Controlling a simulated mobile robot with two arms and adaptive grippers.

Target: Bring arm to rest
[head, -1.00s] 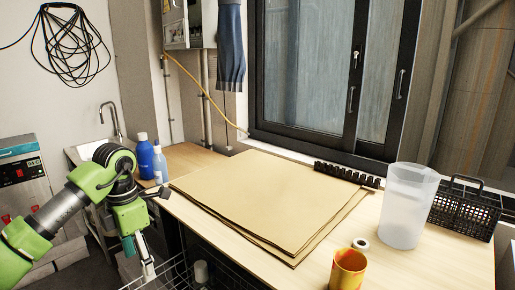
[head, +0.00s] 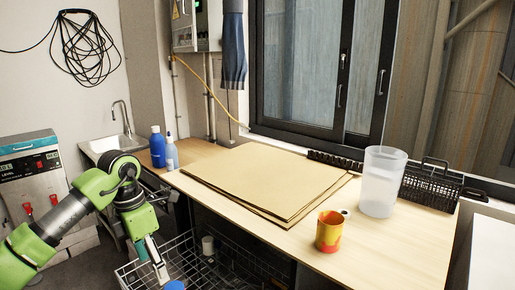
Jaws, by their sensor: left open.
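My left arm comes in from the left, green and grey. Its gripper (head: 155,258) points down at the left, over the near left corner of a wire basket. The gripper is open, and I see nothing held in it. It is apart from the table and left of the table's edge. My right gripper is not in the head view.
The wooden table (head: 400,250) holds brown sheets (head: 265,180), an orange-yellow cup (head: 330,231), a clear container (head: 382,182) and a black basket (head: 430,186). Blue (head: 157,147) and white (head: 172,152) bottles stand behind. The wire basket (head: 215,270) is below. A machine (head: 35,180) stands left.

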